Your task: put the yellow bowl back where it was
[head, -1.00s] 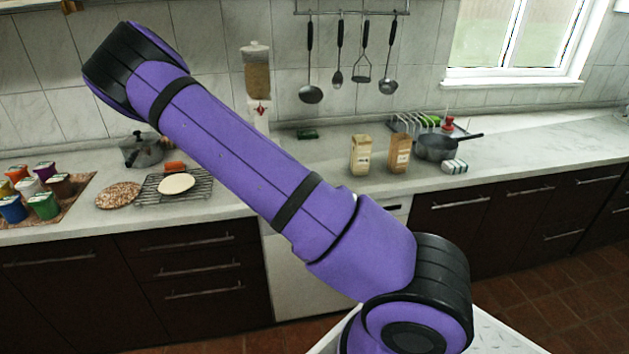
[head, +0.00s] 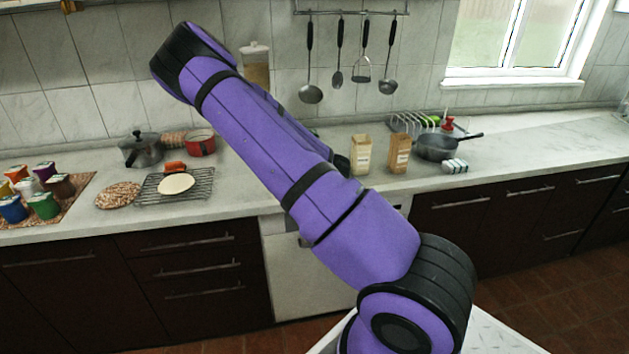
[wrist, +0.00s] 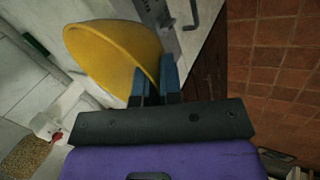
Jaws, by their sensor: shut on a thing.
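The yellow bowl (wrist: 108,48) shows in the wrist view, at the upper left of centre. My gripper (wrist: 156,82) is shut on the bowl's edge, with its blue fingers at the bowl's right side. The bowl is tilted in this view, its rim curving towards the fingers. In the head view my purple arm hides the gripper and the bowl.
On the counter (head: 255,195) stand a dark pot (head: 141,150), a red pot (head: 201,143), a wire rack (head: 200,188) with a cream disc, two packages (head: 361,155), and a dark saucepan (head: 436,148). Several coloured tubs stand at the left. Utensils hang on the wall.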

